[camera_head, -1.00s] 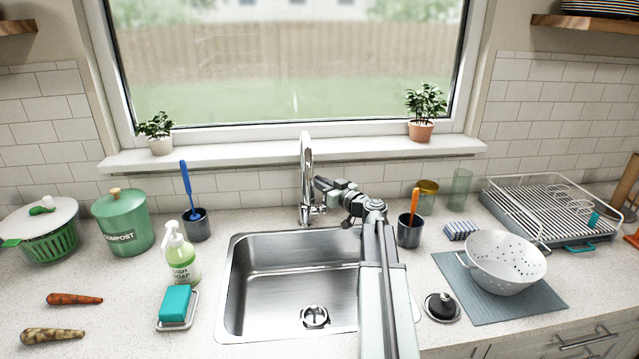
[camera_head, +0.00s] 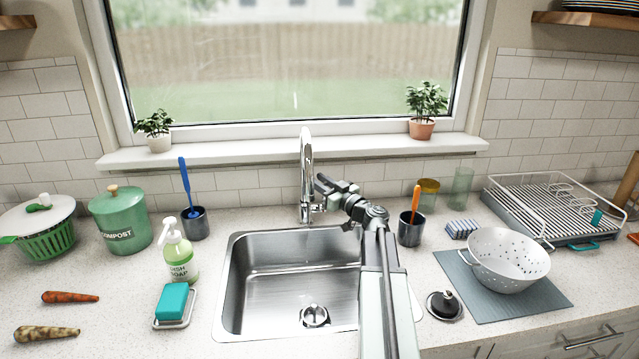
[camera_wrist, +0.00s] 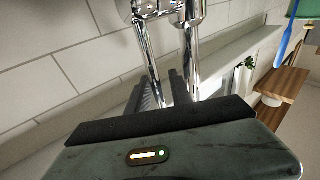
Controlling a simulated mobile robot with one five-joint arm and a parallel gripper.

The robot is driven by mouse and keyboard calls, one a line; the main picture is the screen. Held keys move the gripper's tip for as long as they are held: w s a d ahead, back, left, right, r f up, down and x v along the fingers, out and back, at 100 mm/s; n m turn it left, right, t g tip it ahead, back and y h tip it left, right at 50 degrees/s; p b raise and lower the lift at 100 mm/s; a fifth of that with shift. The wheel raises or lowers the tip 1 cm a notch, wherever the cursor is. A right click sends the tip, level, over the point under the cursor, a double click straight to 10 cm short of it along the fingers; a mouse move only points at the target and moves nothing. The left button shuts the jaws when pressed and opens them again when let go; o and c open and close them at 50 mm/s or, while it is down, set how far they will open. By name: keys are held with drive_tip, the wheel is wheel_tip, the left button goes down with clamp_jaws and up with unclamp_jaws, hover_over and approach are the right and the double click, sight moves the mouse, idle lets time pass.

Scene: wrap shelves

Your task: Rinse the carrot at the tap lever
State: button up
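An orange carrot (camera_head: 70,297) with dark marks lies on the counter at the far left. A pale, brown-speckled root (camera_head: 46,333) lies in front of it. The chrome tap (camera_head: 306,170) stands behind the sink (camera_head: 228,300), with its small lever (camera_head: 319,208) low on its right side. My gripper (camera_head: 322,184) is at the tap's right side, above the lever. In the wrist view, my gripper's two dark fingers (camera_wrist: 164,88) show a gap with chrome tap parts behind or between them. I cannot tell whether they touch. No vegetable shows in my gripper.
A soap bottle (camera_head: 180,258) and a teal sponge on a dish (camera_head: 173,302) stand left of the sink. A dark cup with an orange-handled brush (camera_head: 410,232) stands close right of my arm. A white colander (camera_head: 507,262) sits on a grey mat. The sink basin looks empty.

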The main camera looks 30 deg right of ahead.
drive_tip(key=shift+s, duration=0.1)
drive_tip(key=s+d, duration=0.1)
drive_tip(key=s, duration=0.6)
drive_tip(key=shift+s+f+b, duration=0.25)
drive_tip(key=shift+f+b, duration=0.2)
